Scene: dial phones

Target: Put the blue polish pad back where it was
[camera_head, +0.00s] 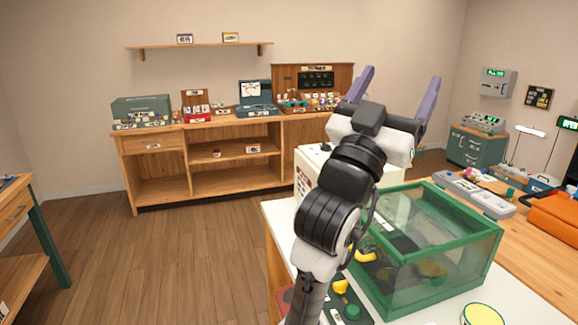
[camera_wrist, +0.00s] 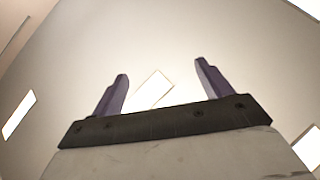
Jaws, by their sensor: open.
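My gripper (camera_head: 395,95) is raised in the air above the counter, its two purple fingers spread and pointing up. The fingers also show in the wrist view (camera_wrist: 160,92), apart with nothing between them. Behind them, the wrist view shows only bare ceiling and bright light panels. I cannot make out a blue polish pad for certain in either view. Small items on the right-hand bench are too small to tell apart.
A green-framed clear case (camera_head: 440,245) stands on the white counter just right of my arm. A wooden cabinet (camera_head: 160,145) stands at the back wall. Open floor lies left.

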